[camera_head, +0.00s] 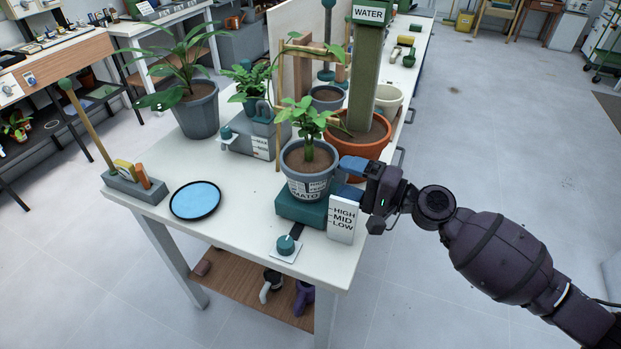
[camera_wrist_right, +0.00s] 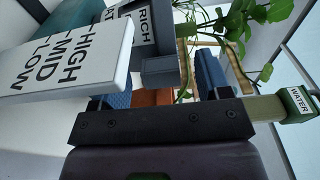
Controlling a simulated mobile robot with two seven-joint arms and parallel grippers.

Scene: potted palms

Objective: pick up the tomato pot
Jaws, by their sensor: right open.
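The tomato pot (camera_head: 305,187) is a grey pot with a pale lettered label and a leafy green plant. It stands upright on a teal block (camera_head: 301,208) near the front end of the white bench. My right gripper (camera_head: 350,177) is at the pot's right side, its blue fingers pointing left at it. The fingers are apart, with nothing seen held between them. Whether a finger touches the pot cannot be told. In the right wrist view the gripper (camera_wrist_right: 165,85) shows its spread blue pads, with a lettered grey surface (camera_wrist_right: 146,20) beyond. My left gripper is not in view.
A white HIGH-MID-LOW card (camera_head: 342,220) stands just below my right gripper. A terracotta pot (camera_head: 357,143) with the WATER post (camera_head: 364,80) is close behind. A blue dish (camera_head: 195,200), a dial (camera_head: 286,245) and a larger potted plant (camera_head: 198,112) are also on the bench.

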